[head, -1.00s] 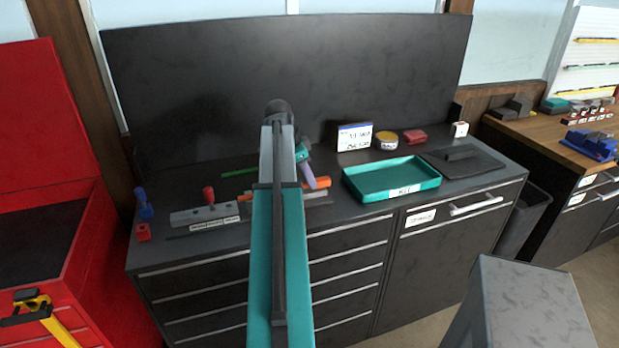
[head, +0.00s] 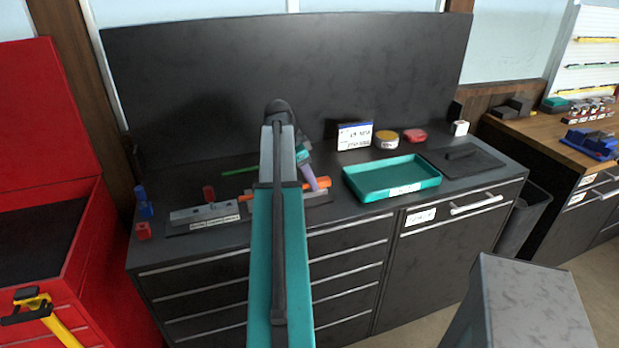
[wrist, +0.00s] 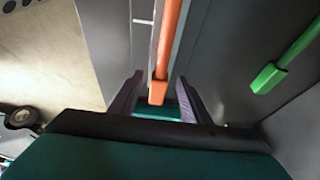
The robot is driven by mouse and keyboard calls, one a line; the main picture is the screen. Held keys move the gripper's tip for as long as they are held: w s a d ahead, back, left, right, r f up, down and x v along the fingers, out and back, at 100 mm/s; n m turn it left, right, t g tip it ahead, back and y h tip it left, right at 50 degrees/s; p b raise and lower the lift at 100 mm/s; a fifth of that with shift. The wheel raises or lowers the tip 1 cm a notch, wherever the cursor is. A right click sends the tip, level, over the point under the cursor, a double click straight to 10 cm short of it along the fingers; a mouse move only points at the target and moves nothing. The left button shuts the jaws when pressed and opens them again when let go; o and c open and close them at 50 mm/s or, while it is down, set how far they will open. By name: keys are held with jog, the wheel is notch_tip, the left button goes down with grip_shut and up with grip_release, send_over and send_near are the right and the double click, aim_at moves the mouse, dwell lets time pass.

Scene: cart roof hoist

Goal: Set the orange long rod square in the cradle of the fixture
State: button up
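The orange long rod (head: 316,183) lies low over the bench top, its middle hidden behind my arm in the head view. In the wrist view the rod (wrist: 168,40) runs between the two purple fingers of my gripper (wrist: 159,78), with a gap on each side. My gripper is open around it, and one finger shows in the head view (head: 310,178). A grey metal block with a red knob, likely the fixture (head: 190,215), stands on the bench left of my arm. I cannot make out its cradle.
A green rod (head: 238,171) lies behind the orange one and shows in the wrist view (wrist: 270,78). A teal tray (head: 392,193) stands to the right. Blue (head: 142,195) and red (head: 143,231) pieces stand at the bench's left end. A dark panel backs the bench.

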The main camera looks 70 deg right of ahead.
jog(key=shift+r, duration=0.15)
jog(key=b+v, duration=0.3)
jog(key=v, duration=1)
jog(key=shift+w+a+r, duration=0.15)
jog(key=shift+r, duration=0.05)
dwell(0.6)
